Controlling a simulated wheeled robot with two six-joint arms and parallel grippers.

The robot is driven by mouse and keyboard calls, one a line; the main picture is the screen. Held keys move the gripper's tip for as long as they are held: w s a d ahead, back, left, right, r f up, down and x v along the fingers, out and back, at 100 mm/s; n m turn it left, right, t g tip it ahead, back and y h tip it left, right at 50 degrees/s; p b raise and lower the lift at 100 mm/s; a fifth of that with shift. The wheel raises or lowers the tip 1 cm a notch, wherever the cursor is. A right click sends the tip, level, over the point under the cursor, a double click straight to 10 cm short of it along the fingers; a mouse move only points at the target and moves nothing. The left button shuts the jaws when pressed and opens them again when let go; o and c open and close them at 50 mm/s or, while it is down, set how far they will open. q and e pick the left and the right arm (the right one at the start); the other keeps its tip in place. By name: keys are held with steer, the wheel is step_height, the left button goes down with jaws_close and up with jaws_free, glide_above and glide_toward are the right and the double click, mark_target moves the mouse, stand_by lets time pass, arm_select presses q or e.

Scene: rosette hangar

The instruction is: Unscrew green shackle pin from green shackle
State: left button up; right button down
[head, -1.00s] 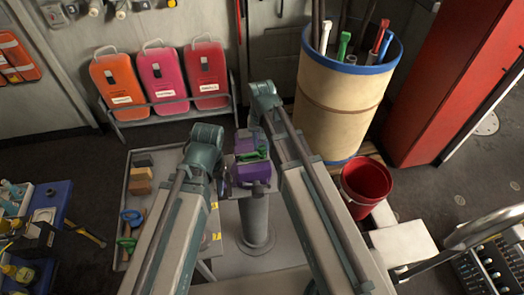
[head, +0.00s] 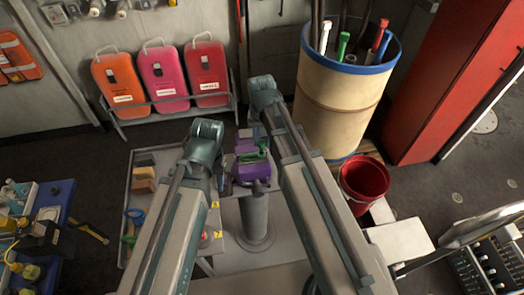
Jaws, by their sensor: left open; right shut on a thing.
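My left gripper (head: 226,182) is open, just left of the vise and apart from the green shape.
The vise stands on a grey post (head: 256,215). A tray table (head: 142,208) with blocks and tools is to its left. A tan drum (head: 340,105) holding tools and a red bucket (head: 364,184) stand to the right. Three cases (head: 160,78) stand behind.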

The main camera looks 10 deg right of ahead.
mark_target(261, 142)
steer(key=shift+r+p, duration=0.6)
steer(key=shift+r, duration=0.05)
steer(key=shift+r, duration=0.15)
steer(key=shift+r+p, duration=2.45)
steer(key=shift+p, duration=0.1)
